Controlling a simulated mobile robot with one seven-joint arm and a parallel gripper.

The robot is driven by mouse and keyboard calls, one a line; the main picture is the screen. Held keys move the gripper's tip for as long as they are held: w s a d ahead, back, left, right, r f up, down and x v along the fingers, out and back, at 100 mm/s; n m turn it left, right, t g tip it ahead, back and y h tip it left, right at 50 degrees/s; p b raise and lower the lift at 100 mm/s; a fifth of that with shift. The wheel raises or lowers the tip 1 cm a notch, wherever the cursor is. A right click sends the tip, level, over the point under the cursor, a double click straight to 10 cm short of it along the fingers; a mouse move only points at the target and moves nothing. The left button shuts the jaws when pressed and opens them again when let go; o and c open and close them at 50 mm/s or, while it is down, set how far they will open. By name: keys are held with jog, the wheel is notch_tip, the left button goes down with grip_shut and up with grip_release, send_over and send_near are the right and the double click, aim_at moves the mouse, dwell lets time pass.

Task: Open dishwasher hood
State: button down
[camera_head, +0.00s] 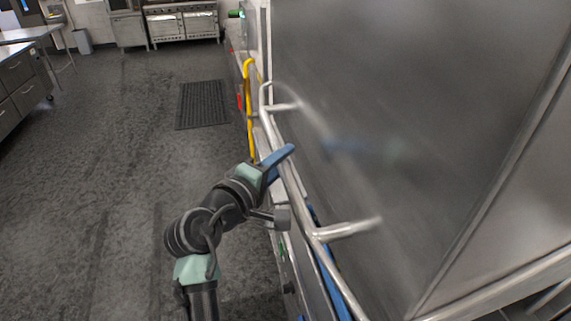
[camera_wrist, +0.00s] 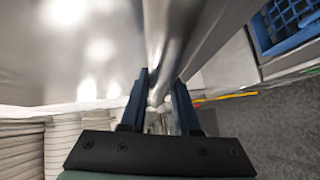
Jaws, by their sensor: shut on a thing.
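The dishwasher hood (camera_head: 420,120) is a large brushed-metal box at the right of the head view. A long metal handle bar (camera_head: 296,193) runs along its near side, on short posts. My gripper (camera_head: 283,163) is at this bar with its blue fingers. In the wrist view my gripper (camera_wrist: 162,98) has a finger on each side of the bar (camera_wrist: 165,50) and is shut on it. The hood's metal face (camera_wrist: 80,50) shows at the upper left there. In the head view one finger is mostly hidden behind the bar.
A yellow pipe (camera_head: 248,105) stands at the machine's far corner. A blue rack (camera_wrist: 285,22) shows at the upper right of the wrist view. A floor mat (camera_head: 203,105), a left counter (camera_head: 18,85) and far ovens (camera_head: 183,24) surround open floor on the left.

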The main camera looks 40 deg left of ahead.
jog(key=c, duration=0.7)
grip_release()
jog(key=shift+o, duration=0.2)
jog(key=shift+s+f+b, duration=0.1)
jog(key=shift+s+b, duration=0.2)
jog(key=shift+s, duration=0.15)
jog(key=s+d+r+b, duration=0.1)
jog(key=s+b, duration=0.3)
jog(key=s, duration=0.7)
jog(key=shift+s+d+r, duration=0.35)
jog(key=shift+s+r, duration=0.05)
jog(key=shift+r, duration=0.05)
